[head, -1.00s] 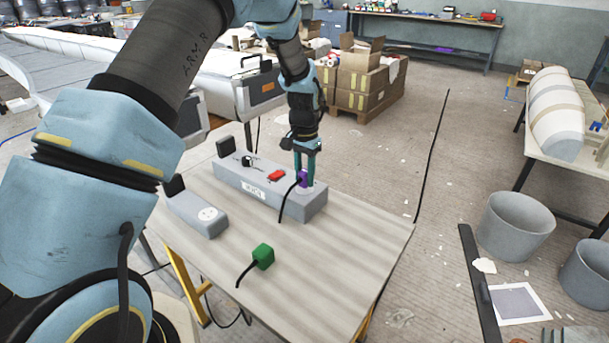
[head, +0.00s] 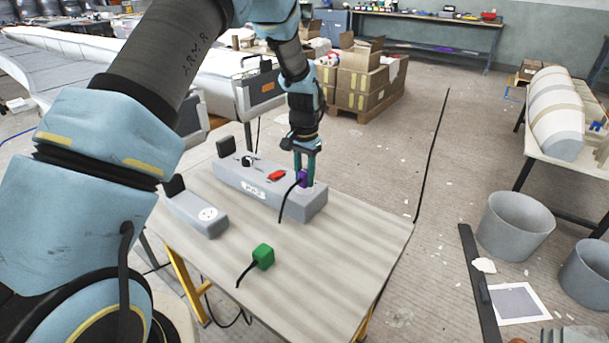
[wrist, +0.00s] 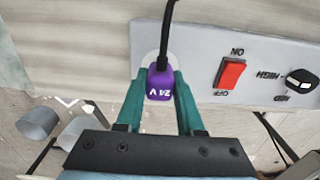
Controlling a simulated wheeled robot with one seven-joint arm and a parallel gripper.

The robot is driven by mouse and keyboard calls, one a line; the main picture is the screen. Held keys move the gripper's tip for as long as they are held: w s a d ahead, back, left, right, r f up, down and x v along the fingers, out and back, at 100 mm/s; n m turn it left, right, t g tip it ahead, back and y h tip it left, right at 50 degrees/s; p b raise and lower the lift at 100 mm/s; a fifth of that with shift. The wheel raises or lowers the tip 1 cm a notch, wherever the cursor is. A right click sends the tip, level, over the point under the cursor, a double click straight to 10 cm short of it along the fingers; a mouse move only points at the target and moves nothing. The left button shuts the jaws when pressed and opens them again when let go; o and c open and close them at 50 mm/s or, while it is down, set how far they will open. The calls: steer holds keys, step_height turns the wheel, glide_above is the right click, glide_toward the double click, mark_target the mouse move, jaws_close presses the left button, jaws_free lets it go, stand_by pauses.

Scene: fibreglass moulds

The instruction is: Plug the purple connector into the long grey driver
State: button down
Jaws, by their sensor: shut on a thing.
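The purple connector (head: 303,178), marked 24 V with a black cable, is between the fingers of my gripper (head: 304,172). In the wrist view the teal fingers are shut on the purple connector (wrist: 160,84). It is at the right end of the long grey driver (head: 240,181), over a pale round socket area (wrist: 151,62) that it mostly covers. Whether it is fully seated cannot be told. The long driver has a red switch (wrist: 229,73) and a black knob (wrist: 301,82) marked MED and HIGH.
A shorter grey driver (head: 197,212) with a round white socket is at the left of the table. A green connector (head: 263,256) with a black cable lies near the front. The right part of the table (head: 350,250) is clear. Grey buckets (head: 515,225) stand on the floor.

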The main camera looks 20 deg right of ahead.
mark_target(304, 171)
steer(key=shift+f+b, duration=0.35)
steer(key=shift+f, duration=0.2)
stand_by(0.4)
steer(key=shift+c, duration=2.2)
jaws_free()
steer(key=shift+r, duration=0.1)
step_height(304, 171, up, 11)
steer(key=shift+f+b, duration=0.2)
steer(key=shift+b, duration=0.85)
